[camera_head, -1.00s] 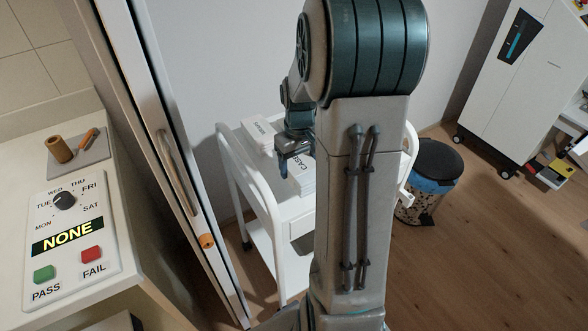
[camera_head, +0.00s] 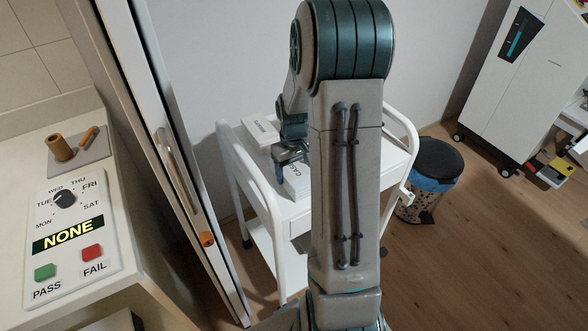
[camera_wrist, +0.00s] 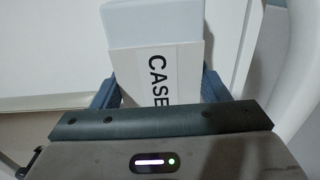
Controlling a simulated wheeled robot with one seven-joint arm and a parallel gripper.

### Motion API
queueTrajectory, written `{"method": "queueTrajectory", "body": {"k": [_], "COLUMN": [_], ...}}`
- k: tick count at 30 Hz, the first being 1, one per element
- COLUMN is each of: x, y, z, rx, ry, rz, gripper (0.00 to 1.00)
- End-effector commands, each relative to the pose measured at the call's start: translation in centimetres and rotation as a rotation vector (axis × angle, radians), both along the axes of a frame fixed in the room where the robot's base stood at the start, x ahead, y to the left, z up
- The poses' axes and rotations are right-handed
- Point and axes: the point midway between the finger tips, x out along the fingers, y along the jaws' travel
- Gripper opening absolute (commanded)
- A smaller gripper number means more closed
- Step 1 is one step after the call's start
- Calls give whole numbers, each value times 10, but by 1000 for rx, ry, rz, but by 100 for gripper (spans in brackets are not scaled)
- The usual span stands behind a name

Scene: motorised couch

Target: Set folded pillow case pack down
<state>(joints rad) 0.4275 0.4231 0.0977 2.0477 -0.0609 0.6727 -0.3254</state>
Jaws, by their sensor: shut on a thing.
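The folded pillow case pack (camera_head: 296,182) is a white pack with a label reading "CASE". In the head view it is at the top of the white trolley (camera_head: 271,196), partly hidden by my arm. My gripper (camera_head: 288,157) is shut on it from above. In the wrist view the pack (camera_wrist: 155,62) sits between the two fingers of my gripper (camera_wrist: 158,88), its label facing the camera. I cannot tell whether the pack touches the trolley top.
Another white labelled pack (camera_head: 260,131) lies at the trolley's back left. A sliding door frame (camera_head: 165,150) stands close on the left, beside a counter with a day dial panel (camera_head: 70,235). A bin (camera_head: 432,175) stands right of the trolley.

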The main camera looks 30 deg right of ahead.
Motion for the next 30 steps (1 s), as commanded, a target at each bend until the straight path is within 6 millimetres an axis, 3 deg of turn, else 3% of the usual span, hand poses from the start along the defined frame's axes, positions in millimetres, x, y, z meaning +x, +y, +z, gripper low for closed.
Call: {"method": "queueTrajectory", "body": {"k": [1,2,3,4,16,30], "x": [0,0,0,0,1,0], "y": [0,0,0,0,0,0], "z": [-3,-2,-2,-2,8,101], "rx": [0,0,0,0,-1,-2], "ry": [0,0,1,1,-2,-3], "rz": [0,0,0,0,-1,0], "gripper": [41,76,87,90,90,90]}}
